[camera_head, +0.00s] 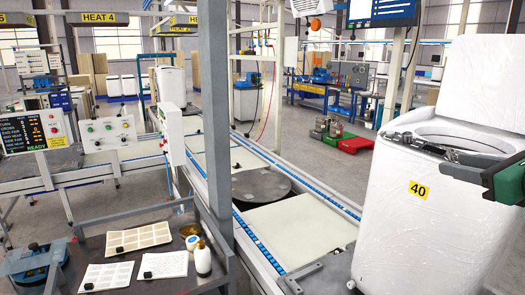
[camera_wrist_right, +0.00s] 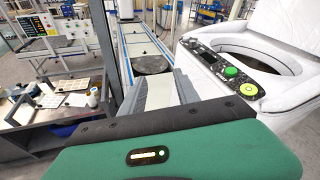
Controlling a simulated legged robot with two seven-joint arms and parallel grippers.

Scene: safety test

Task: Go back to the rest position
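My right gripper (camera_head: 462,160) comes in from the right edge in the head view, with a green body and dark finger parts. It is over the front right rim of a white top-loading washing machine (camera_head: 395,225), whose lid (camera_head: 480,80) is up. I cannot tell whether it touches the machine or whether its fingers are apart. The machine's panel with a green button (camera_wrist_right: 231,72) and a yellow button (camera_wrist_right: 247,89) shows there. My left gripper is not in view.
A conveyor with pale plates (camera_head: 300,228) and a dark round disc (camera_head: 262,186) runs beside the machine. A grey post (camera_head: 215,110) stands left of it. A bench at lower left holds sheets (camera_head: 138,238) and a white bottle (camera_head: 202,259). Open floor (camera_head: 330,175) lies behind.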

